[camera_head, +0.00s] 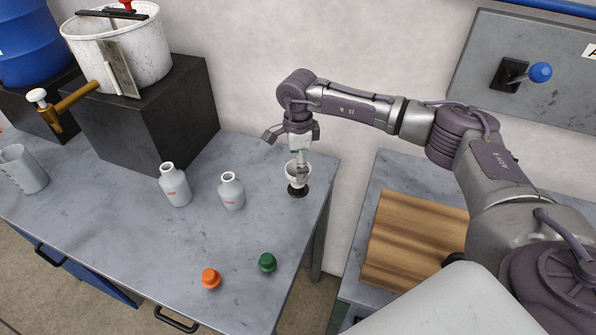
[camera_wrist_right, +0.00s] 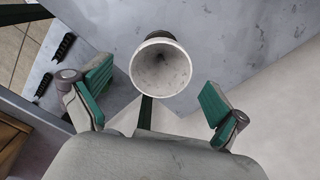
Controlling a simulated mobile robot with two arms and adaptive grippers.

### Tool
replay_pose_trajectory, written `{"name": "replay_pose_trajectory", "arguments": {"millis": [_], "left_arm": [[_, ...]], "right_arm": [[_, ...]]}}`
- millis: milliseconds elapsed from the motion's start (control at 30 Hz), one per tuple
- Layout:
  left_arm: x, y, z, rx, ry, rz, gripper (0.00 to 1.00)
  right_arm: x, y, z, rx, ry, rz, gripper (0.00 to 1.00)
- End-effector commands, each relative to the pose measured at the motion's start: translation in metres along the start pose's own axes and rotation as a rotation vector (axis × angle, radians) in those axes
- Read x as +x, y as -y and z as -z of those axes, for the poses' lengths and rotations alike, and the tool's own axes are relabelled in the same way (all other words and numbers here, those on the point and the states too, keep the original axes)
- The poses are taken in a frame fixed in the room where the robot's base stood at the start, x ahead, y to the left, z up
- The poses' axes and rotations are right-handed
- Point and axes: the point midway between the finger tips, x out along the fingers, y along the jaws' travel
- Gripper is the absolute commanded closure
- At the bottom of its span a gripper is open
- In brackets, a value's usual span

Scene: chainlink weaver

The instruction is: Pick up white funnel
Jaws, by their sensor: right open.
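The white funnel (camera_head: 292,176) stands upright on a small black base (camera_head: 297,191) at the right end of the workbench. In the right wrist view its round mouth (camera_wrist_right: 160,68) faces the camera, a little beyond and between the fingers. My right gripper (camera_head: 297,158) is above the funnel, reaching in from the right. In the right wrist view its two green-padded fingers (camera_wrist_right: 152,95) are spread wide with nothing between the pads. The gripper partly covers the funnel in the head view. My left gripper does not show.
Two white bottles (camera_head: 175,185) (camera_head: 231,191) stand left of the funnel. An orange cap (camera_head: 211,278) and a green cap (camera_head: 267,262) lie near the front edge. A black block (camera_head: 140,115) bears a white pot (camera_head: 130,50). A wooden board (camera_head: 405,240) lies on the right table.

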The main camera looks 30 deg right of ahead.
Motion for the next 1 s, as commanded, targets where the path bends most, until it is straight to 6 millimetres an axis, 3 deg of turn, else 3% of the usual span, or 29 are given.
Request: {"name": "replay_pose_trajectory", "arguments": {"millis": [200,433,800,1000], "left_arm": [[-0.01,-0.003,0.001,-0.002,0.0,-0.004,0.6],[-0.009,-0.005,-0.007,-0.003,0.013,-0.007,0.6],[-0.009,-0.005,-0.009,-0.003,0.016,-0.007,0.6],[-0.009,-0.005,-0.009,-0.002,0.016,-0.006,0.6]], "right_arm": [[0.022,-0.001,-0.001,-0.002,0.0,-0.001,0.02],[0.024,0.0,-0.001,-0.002,0.001,0.0,0.02],[0.024,0.0,-0.001,-0.001,0.001,0.001,0.64],[0.024,0.0,-0.001,-0.001,0.001,0.001,0.65]]}}
